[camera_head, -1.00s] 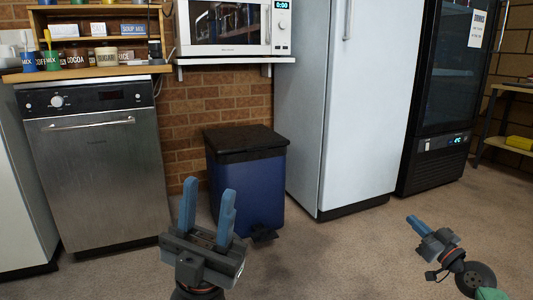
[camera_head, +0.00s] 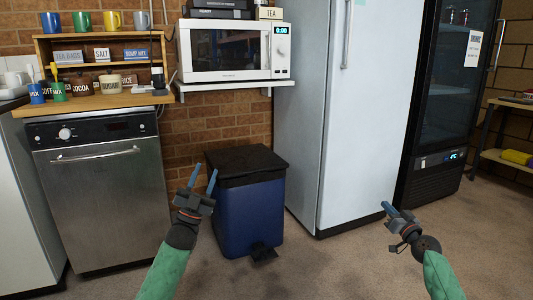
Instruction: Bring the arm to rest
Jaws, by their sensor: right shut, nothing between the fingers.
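My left gripper (camera_head: 203,177) is in the lower middle of the head view, pointing up and away. Its two blue fingers stand apart with nothing between them, in front of the blue bin's left side. My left arm's green sleeve comes in from the bottom edge. My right gripper (camera_head: 386,206) is at the lower right, in front of the fridge's lower right part. Its blue fingers are together, hold nothing and point up and left. My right arm's green sleeve comes in from the bottom right.
A blue bin (camera_head: 249,210) with a black lid stands on the floor before the brick wall. A steel dishwasher (camera_head: 104,195) is left of it, a white fridge (camera_head: 345,150) right. A microwave (camera_head: 228,50) sits on a shelf above. The carpet (camera_head: 325,270) between my arms is clear.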

